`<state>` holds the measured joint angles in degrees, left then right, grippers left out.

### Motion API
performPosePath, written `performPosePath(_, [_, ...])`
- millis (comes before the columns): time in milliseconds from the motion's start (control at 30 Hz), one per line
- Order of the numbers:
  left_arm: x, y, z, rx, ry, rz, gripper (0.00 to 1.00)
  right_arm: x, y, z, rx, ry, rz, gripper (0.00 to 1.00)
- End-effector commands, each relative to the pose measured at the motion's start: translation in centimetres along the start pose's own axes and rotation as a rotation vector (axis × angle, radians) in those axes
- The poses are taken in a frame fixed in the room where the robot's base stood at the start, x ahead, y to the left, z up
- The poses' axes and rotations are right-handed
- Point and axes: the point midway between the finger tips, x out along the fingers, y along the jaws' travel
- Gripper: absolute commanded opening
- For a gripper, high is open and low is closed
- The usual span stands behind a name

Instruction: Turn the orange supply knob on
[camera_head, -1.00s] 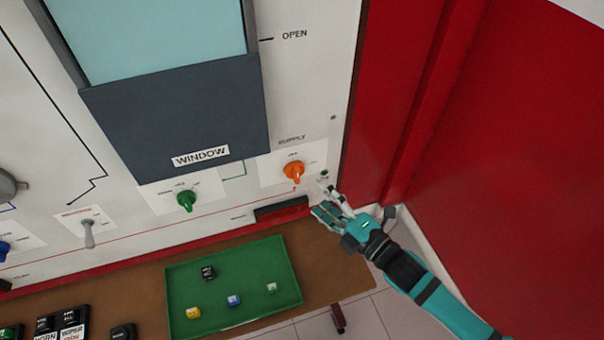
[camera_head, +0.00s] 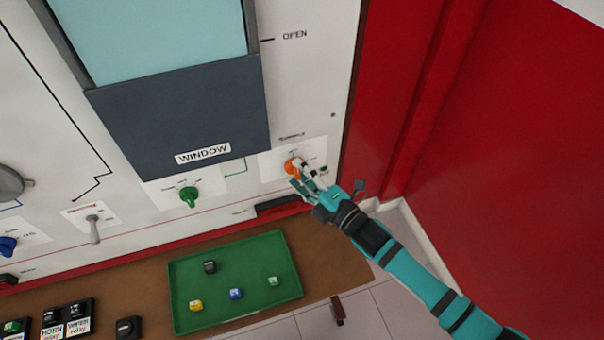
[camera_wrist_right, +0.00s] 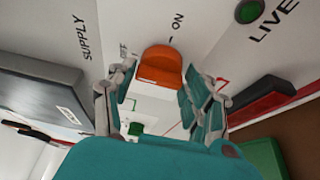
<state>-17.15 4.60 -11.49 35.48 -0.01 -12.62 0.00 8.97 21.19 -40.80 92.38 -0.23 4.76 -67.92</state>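The orange supply knob (camera_head: 293,167) is on the white panel under the SUPPLY label, partly hidden by my right gripper in the head view. In the right wrist view the knob (camera_wrist_right: 160,67) sits just beyond and between the two open fingers, with ON printed beside it. My right gripper (camera_head: 302,176) is open, with its fingertips at the knob; the wrist view shows the fingers (camera_wrist_right: 158,88) apart, a gap on each side. I cannot tell whether they touch it. My left gripper is not in view.
A green knob (camera_head: 188,196) and the dark window unit (camera_head: 180,115) are left of the supply knob. A green tray (camera_head: 185,325) with small cubes lies on the brown bench below. A round green LIVE indicator (camera_wrist_right: 249,11) is near the knob. A red wall (camera_head: 510,150) stands at right.

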Motion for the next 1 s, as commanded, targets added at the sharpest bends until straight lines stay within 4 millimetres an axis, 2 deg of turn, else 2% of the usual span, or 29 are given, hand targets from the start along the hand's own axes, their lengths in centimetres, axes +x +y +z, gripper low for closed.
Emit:
performPosePath(33, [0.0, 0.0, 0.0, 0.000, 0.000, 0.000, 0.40, 0.0, 0.0, 0.0, 0.000, 0.000, 0.000, 0.43])
performPosePath(200, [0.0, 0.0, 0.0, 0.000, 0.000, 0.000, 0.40, 0.0, 0.0, 0.0, 0.000, 0.000, 0.000, 0.21])
performPosePath(267, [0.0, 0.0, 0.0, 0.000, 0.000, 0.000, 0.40, 0.0, 0.0, 0.0, 0.000, 0.000, 0.000, 0.16])
performPosePath(667, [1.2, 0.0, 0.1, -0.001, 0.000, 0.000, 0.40, 0.0, -0.4, 0.0, 0.084, -0.001, 0.034, 0.16])
performPosePath(1000, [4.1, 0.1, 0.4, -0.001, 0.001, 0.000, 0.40, 0.0, -0.9, -0.1, 0.340, -0.001, 0.140, 0.16])
